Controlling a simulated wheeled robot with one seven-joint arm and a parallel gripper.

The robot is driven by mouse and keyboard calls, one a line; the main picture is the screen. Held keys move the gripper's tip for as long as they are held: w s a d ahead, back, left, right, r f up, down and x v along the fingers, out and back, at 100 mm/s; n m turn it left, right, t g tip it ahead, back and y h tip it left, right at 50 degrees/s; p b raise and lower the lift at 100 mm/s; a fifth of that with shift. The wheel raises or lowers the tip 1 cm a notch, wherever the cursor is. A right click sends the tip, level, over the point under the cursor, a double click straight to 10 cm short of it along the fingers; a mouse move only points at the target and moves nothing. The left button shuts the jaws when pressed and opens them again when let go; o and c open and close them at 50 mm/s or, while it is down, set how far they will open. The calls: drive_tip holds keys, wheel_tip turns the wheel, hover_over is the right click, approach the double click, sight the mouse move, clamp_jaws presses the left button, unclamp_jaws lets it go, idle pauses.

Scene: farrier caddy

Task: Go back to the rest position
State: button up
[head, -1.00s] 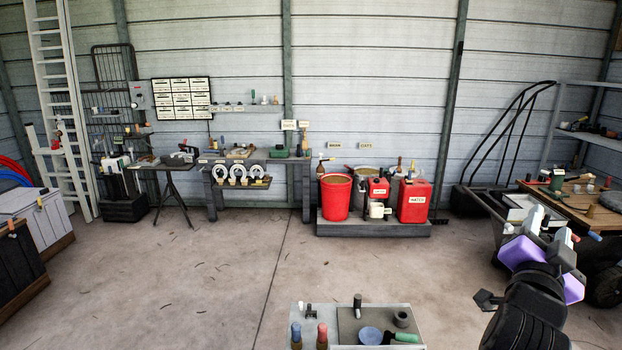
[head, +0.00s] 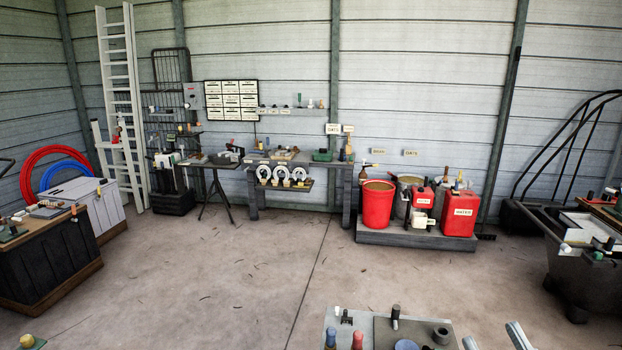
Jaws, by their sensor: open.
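My gripper (head: 494,338) shows only by what look like its two pale fingers, at the bottom edge of the head view right of the middle. The fingers stand well apart, with nothing seen between them. The rest of my arm is out of the frame. Just left of the fingers is a grey caddy top (head: 333,319), cut off by the bottom edge. On it are a blue-topped handle (head: 330,339), a red-topped handle (head: 357,340), a dark upright tool (head: 395,318) and a blue round piece (head: 406,345).
A red bucket (head: 377,207) and red cans stand on a low grey platform (head: 400,237) at the back. A workbench (head: 345,172) stands left of it. A dark cabinet (head: 45,265) is at the left and a dark cart (head: 585,275) at the right. The middle floor is clear.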

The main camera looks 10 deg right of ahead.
drive_tip(key=s+a+f+m+g, duration=0.2)
drive_tip(key=s+a+f+g, duration=0.1)
drive_tip(key=s+f, duration=0.7)
drive_tip(key=s+a+f+m+g+h, duration=0.1)
drive_tip(key=s+a+f+m+g, duration=0.2)
drive_tip(key=s+f, duration=0.7)
drive_tip(key=s+a+g, duration=0.1)
drive_tip(key=s+g, duration=0.1)
drive_tip(key=s, duration=0.2)
drive_tip(key=shift+b, duration=0.35)
